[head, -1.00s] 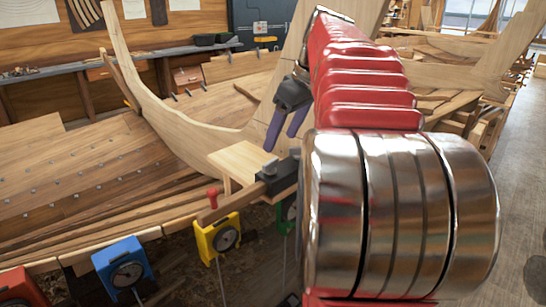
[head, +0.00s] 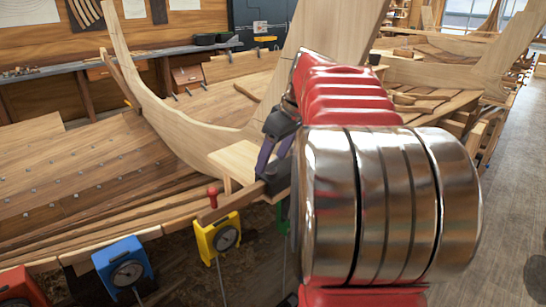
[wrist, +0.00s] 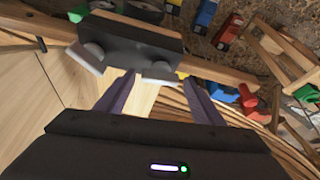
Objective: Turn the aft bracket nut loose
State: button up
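A dark bracket (wrist: 128,38) is fixed on a wooden rail. It carries two pale grey nuts in the wrist view, a left nut (wrist: 88,57) and a right nut (wrist: 160,72). I cannot tell from the picture which is the aft one. My gripper (wrist: 160,82) is open, its two purple fingers spread to either side of the right nut. Contact with the nut is not clear. In the head view my gripper (head: 268,168) reaches down over the bracket (head: 276,186), and the nuts are hidden there.
A yellow clamp (head: 218,238), a blue clamp (head: 123,267) and a red clamp (head: 20,288) hang along the hull's edge. A green clamp (head: 283,216) is close to the bracket. A pale board (head: 236,162) and the curved stem (head: 170,115) stand close beside the gripper.

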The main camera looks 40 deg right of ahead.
jog(key=c, duration=0.9)
jog(key=shift+n, duration=0.3)
jog(key=n+y, duration=0.1)
jog(key=n, duration=0.3)
jog(key=shift+w+d+g+y, duration=0.1)
jog(key=shift+d+g+y, duration=0.1)
jog(key=shift+g+y, duration=0.2)
jog(key=n+g+y, duration=0.1)
jog(key=n, duration=0.4)
jog(key=shift+w+d, duration=0.1)
jog(key=o, duration=1)
jog(key=shift+o, duration=0.2)
